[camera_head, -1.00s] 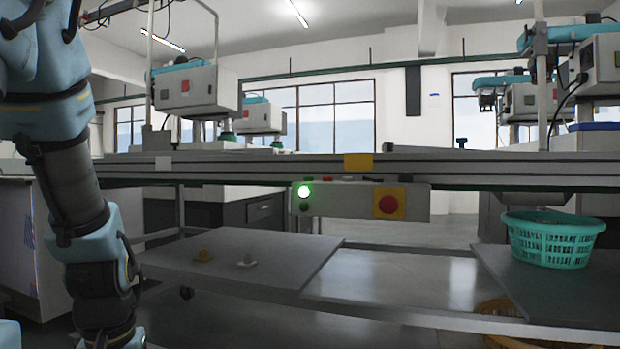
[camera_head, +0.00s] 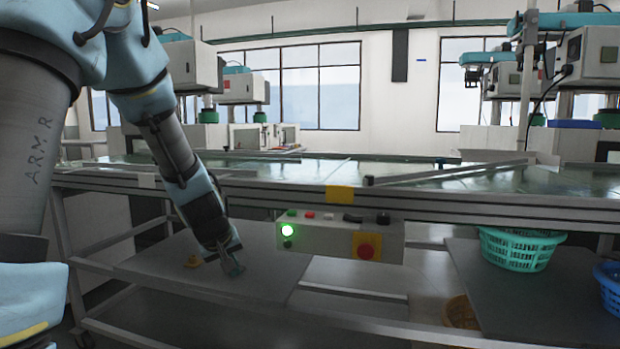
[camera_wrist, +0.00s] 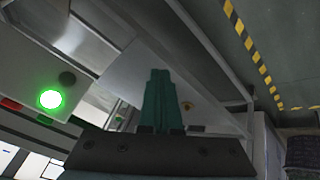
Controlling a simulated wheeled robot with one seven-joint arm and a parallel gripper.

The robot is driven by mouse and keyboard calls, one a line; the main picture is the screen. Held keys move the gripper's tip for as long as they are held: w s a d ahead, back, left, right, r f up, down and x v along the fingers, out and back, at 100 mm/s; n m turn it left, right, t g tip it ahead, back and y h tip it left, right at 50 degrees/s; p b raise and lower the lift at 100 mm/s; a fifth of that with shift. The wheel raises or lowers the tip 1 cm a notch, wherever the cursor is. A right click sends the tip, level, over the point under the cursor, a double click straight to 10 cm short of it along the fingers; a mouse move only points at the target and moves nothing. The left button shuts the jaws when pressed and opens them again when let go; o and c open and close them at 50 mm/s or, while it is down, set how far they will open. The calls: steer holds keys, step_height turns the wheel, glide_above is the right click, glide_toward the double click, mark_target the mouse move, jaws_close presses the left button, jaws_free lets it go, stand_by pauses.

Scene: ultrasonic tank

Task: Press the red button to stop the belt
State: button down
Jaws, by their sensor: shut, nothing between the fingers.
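The control box (camera_head: 325,242) hangs on the front of the belt table, below the belt's edge. Its large red button (camera_head: 366,251) sits on a yellow plate at the box's right end. A green lamp (camera_head: 288,230) glows at its left end. A small red button (camera_head: 310,215) is on the box's top. My gripper (camera_head: 234,268) is shut and empty, left of the box and lower, apart from it, pointing down. In the wrist view my gripper (camera_wrist: 160,85) is shut, and the glowing green lamp (camera_wrist: 50,99) is at the left. The large red button is not visible there.
The belt (camera_head: 300,172) runs across above the box. A green basket (camera_head: 518,250) stands to the right. The space before the box looks clear.

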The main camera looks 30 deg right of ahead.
steer(key=w+d+r+n+t+h+p, duration=0.1)
steer(key=w+d+r+p, duration=0.2)
steer(key=d+r+p, duration=1)
step_height(320, 180, up, 9)
steer(key=n+t+p, duration=0.1)
steer(key=n+p, duration=0.1)
steer(key=p, duration=0.7)
glide_above(311, 214)
steer(key=shift+f+b, duration=0.1)
steer(key=shift+b, duration=0.2)
step_height(311, 214, down, 7)
steer(key=b, duration=0.7)
steer(key=shift+f, duration=0.1)
steer(key=shift+f+b, duration=0.7)
steer(key=shift+f, duration=0.45)
